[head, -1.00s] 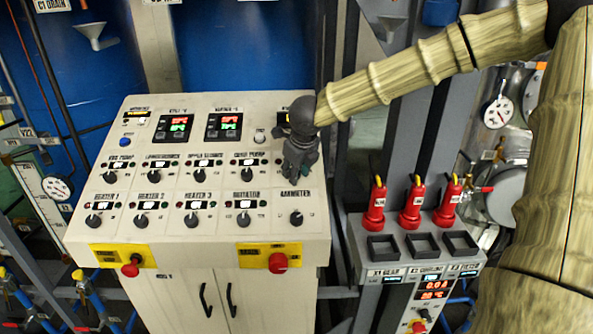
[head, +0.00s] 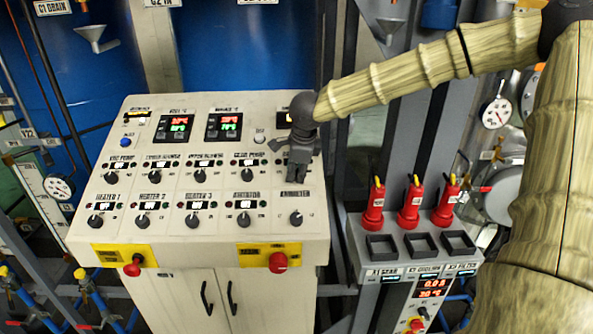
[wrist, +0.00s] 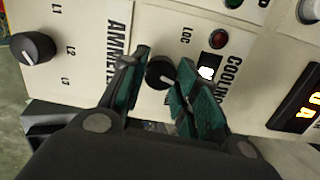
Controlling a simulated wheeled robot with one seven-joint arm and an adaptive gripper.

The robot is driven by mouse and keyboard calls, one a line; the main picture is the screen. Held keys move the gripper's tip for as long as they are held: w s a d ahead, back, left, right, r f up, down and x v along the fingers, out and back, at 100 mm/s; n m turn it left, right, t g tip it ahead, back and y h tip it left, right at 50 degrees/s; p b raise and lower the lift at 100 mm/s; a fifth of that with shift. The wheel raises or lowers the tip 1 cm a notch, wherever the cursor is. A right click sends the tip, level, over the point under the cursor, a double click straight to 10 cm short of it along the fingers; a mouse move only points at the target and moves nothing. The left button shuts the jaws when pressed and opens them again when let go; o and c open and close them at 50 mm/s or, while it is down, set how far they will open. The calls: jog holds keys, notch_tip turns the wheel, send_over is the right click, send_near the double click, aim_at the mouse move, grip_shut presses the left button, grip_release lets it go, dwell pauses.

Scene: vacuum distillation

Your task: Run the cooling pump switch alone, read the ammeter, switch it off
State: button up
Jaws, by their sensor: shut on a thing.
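In the wrist view the black cooling pump switch knob (wrist: 160,72) sits between the green fingertips of my gripper (wrist: 162,84). The gripper is shut on it. The label "COOLING" (wrist: 229,80) is partly covered by a finger. In the head view my gripper (head: 299,172) is at the right side of the sloped panel and hides the switch. The ammeter display (wrist: 298,106) shows orange characters in the wrist view, cut off at the edge, with a "0" and an "A" visible. The ammeter selector (wrist: 34,48) has L1, L2, L3 marks.
A red lamp (wrist: 218,38) is near the cooling switch. A smaller console (head: 357,258) with red-handled items stands to the right.

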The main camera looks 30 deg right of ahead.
jog(key=shift+w+n, duration=0.1)
jog(key=shift+n, duration=1.2)
jog(key=shift+r+n, duration=0.1)
jog(key=shift+n, duration=0.2)
jog(key=o, duration=1)
jog(key=shift+d, duration=0.1)
jog(key=v, duration=1.2)
jog(key=shift+w, duration=0.1)
